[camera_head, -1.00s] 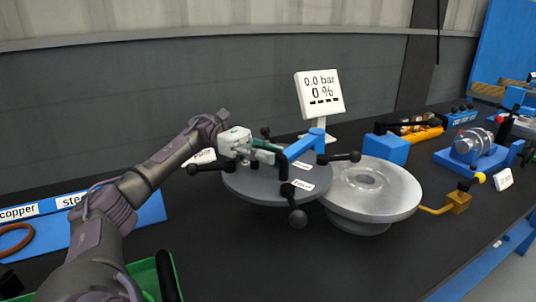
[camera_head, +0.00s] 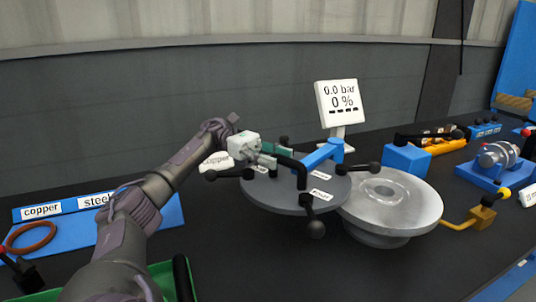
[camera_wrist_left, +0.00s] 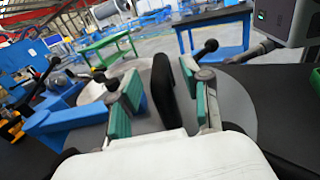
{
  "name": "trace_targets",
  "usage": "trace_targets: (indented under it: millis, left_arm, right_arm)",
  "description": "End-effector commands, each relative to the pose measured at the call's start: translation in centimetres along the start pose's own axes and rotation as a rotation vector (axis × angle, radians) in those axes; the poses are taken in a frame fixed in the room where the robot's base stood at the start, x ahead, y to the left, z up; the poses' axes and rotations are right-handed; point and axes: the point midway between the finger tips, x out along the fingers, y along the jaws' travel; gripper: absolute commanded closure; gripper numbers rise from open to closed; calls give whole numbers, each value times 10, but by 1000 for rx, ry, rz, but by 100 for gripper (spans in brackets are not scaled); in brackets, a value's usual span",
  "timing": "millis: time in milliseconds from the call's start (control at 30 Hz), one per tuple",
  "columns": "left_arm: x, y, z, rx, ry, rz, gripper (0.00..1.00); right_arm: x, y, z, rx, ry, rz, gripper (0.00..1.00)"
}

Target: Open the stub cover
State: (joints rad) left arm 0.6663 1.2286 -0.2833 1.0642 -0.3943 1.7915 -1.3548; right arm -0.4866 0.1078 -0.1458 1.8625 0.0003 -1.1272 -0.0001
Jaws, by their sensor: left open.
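The stub cover (camera_head: 262,190) is a dark grey disc on a blue arm (camera_head: 322,154). It is swung out to the left of the pale metal flange (camera_head: 412,200), whose top and central bore lie mostly uncovered. Black knobbed clamps (camera_head: 314,228) sit around the cover's rim. My left gripper (camera_head: 280,154) is over the cover, at its black upright handle (camera_head: 301,174). In the left wrist view the handle (camera_wrist_left: 163,85) stands between the teal-padded fingers (camera_wrist_left: 160,105), which are apart with gaps visible. My right gripper does not show.
A white display (camera_head: 338,100) reading 0.0 bar and 0 % stands behind the cover. A yellow valve with a lever (camera_head: 482,215) is right of the flange. Blue fixtures (camera_head: 407,158) stand further right. A green tray (camera_head: 165,280) lies front left; the front middle table is clear.

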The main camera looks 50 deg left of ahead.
Motion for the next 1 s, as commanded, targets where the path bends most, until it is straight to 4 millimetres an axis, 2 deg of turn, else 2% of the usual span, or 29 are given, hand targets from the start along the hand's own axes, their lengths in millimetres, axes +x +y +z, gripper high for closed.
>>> trace_targets:
  millis: [100, 300, 633, 667, 767, 833, 933, 1000]
  left_arm:
    - [-18, 1, 1, 1, -5, 2, 52]
    - [-36, 1, 0, 0, -1, 1, 52]
    - [-40, 0, -1, -2, 0, -2, 52]
    - [-40, 0, -1, -2, 0, -2, 54]
    - [-40, 0, 4, -1, 0, -2, 70]
    - [-40, 0, 15, -1, 0, -1, 82]
    - [-40, 0, 42, 0, -1, -1, 99]
    - [-40, 0, 65, 0, -1, -1, 100]
  right_arm:
    - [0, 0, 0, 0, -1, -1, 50]
    - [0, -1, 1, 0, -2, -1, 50]
    - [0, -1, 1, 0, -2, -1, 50]
    - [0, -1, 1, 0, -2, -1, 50]
    - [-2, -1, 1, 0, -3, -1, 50]
    - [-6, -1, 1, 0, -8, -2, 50]
    - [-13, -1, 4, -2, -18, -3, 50]
    - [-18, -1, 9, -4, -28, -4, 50]
